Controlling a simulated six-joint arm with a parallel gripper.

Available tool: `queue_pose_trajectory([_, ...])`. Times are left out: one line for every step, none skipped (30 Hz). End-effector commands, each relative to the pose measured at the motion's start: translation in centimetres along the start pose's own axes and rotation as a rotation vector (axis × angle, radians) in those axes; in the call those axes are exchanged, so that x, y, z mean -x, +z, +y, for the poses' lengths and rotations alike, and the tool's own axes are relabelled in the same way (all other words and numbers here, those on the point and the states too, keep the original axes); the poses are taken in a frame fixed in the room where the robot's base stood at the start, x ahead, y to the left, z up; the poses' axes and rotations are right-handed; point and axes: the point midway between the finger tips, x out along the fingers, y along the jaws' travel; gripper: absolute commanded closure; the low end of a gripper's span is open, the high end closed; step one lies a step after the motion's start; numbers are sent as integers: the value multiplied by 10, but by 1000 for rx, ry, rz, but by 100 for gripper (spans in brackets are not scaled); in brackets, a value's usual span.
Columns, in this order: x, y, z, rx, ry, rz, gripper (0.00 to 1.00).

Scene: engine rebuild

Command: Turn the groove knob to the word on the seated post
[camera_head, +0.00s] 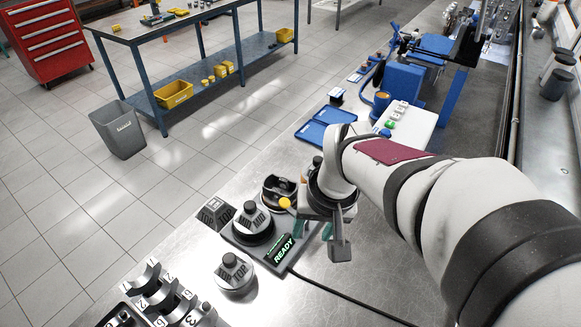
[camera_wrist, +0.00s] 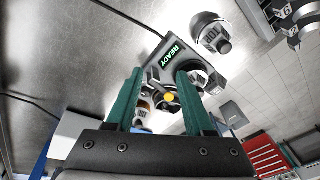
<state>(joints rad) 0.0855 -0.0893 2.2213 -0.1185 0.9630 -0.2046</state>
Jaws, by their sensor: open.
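In the head view a dark round knob (camera_head: 252,220) lettered MID sits on a base with a lit READY display (camera_head: 283,250). A dark TOP plate (camera_head: 214,213) is left of it. A pale round piece with a dark top (camera_head: 235,270), lettered TOP, stands in front of the base. I cannot tell which piece is the seated post. My gripper (camera_head: 314,230) is open and empty, right of the base. In the wrist view its green fingers (camera_wrist: 160,76) stand apart; the right one partly hides the knob.
Metal bearing caps (camera_head: 160,295) lie at the lower left. A black cable (camera_head: 345,294) runs across the steel top, which is otherwise clear at the front right.

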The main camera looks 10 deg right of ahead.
Motion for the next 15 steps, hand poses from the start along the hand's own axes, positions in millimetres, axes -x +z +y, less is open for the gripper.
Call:
queue_pose_trajectory([5,12,-1,-15,-2,-12,47])
queue_pose_trajectory([7,20,-2,-29,-3,-23,47])
queue_pose_trajectory([10,31,-2,-45,-5,-38,47])
queue_pose_trajectory([12,38,-3,-58,-6,-48,47])
queue_pose_trajectory([14,45,-3,-70,-6,-57,47])
queue_pose_trajectory([15,55,-3,-84,-7,-70,47])
queue_pose_trajectory([17,61,-4,-93,-7,-78,47])
queue_pose_trajectory([18,66,-4,-103,-6,-87,47])
queue_pose_trajectory([19,73,-4,-113,-6,-95,47])
queue_pose_trajectory([20,77,-4,-120,-7,-102,47])
queue_pose_trajectory([21,81,-4,-126,-7,-106,47])
queue_pose_trajectory([21,85,-4,-132,-7,-112,47])
queue_pose_trajectory([22,87,-4,-137,-7,-115,47])
queue_pose_trajectory([22,88,-4,-140,-7,-118,47])
queue_pose_trajectory([22,90,-4,-143,-6,-120,47])
